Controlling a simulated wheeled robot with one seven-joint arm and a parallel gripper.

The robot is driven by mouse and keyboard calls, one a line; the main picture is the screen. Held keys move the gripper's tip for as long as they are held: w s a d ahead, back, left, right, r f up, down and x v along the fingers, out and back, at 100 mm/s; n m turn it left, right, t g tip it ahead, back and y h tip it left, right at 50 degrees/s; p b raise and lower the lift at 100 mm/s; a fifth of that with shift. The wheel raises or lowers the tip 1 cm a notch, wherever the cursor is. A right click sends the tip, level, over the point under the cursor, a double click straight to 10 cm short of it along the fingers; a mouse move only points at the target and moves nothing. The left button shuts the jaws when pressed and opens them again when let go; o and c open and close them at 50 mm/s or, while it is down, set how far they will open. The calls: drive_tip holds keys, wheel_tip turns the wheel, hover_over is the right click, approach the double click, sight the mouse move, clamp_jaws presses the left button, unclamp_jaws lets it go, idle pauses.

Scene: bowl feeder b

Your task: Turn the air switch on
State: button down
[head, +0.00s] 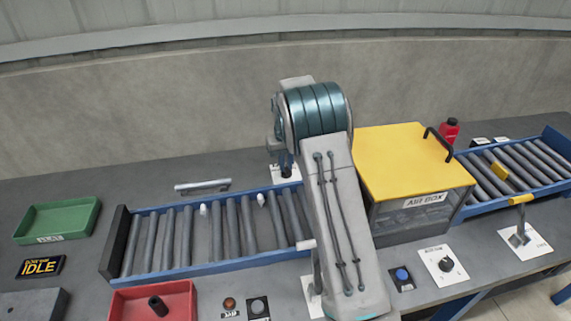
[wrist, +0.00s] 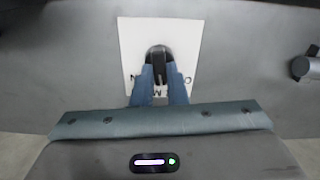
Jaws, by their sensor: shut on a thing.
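A dark knob (wrist: 158,55) stands on a white plate (wrist: 190,35) in the wrist view; I take it to be the air switch. Letters on the plate are partly covered, and I cannot read its setting. My gripper (wrist: 160,76) has its two blue fingers shut on the knob's near end. In the head view the same white plate (head: 294,174) shows just behind the roller conveyor, with my gripper (head: 285,168) over it. My arm hides part of this spot.
A roller conveyor (head: 165,268) runs in front of the plate, with small white pieces on it. A grey bar (head: 202,186) lies to the left. A yellow-lidded box (head: 405,165) stands right of my arm. A dial (head: 447,264) and a lever (head: 519,238) are at the front right.

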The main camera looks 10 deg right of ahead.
sight(287, 167)
drive_tip(key=m, duration=0.5)
drive_tip(key=shift+d+m, duration=0.15)
drive_tip(key=shift+m, duration=0.15)
drive_tip(key=shift+r+m, duration=0.1)
drive_tip(key=shift+m, duration=2.2)
drive_tip(key=shift+d, duration=0.1)
drive_tip(key=c, duration=1.4)
unclamp_jaws()
drive_tip(key=shift+c, duration=0.2)
wheel_tip(287, 167, up, 14)
